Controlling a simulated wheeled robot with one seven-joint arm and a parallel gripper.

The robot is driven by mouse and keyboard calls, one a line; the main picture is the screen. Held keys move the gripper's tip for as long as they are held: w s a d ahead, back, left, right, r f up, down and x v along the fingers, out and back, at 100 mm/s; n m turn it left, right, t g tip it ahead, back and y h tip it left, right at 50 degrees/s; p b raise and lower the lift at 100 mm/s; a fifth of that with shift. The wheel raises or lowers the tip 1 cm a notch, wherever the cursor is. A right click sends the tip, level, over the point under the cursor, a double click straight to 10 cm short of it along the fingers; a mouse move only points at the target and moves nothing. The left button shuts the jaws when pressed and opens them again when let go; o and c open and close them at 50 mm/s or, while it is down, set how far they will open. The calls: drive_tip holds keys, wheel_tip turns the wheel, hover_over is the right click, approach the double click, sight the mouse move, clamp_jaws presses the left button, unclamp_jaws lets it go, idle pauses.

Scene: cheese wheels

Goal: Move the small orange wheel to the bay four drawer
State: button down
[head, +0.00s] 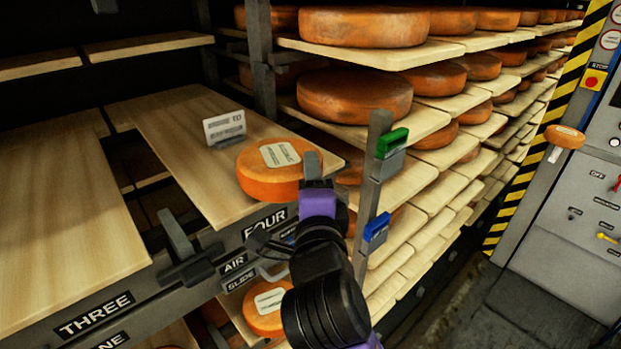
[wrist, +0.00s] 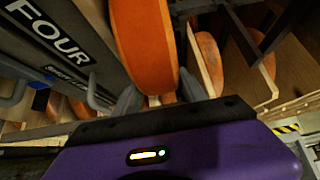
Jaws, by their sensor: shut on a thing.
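The small orange wheel (head: 268,172) with a pale label on top is at the front of the bay four drawer (head: 185,150), level with its wooden board. I cannot tell whether it rests on the board or hangs just above it. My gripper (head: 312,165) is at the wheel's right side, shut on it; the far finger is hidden. In the wrist view the wheel's orange rim (wrist: 146,45) stands between the two fingers of my gripper (wrist: 158,98). The FOUR plate (wrist: 58,35) shows at left there.
A white card (head: 225,128) stands on the board behind the wheel. The drawer marked THREE (head: 75,240) lies to the left, its board bare. Another labelled wheel (head: 266,310) sits below. Racks of large wheels (head: 355,95) are at right, beside a post with green and blue tags (head: 376,232).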

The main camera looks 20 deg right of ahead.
drive_tip(key=shift+b, duration=0.4)
idle(0.4)
drive_tip(key=c, duration=0.8)
unclamp_jaws()
drive_tip(key=shift+c, duration=0.2)
drive_tip(key=shift+o, duration=1.4)
drive_tip(key=shift+f, duration=0.15)
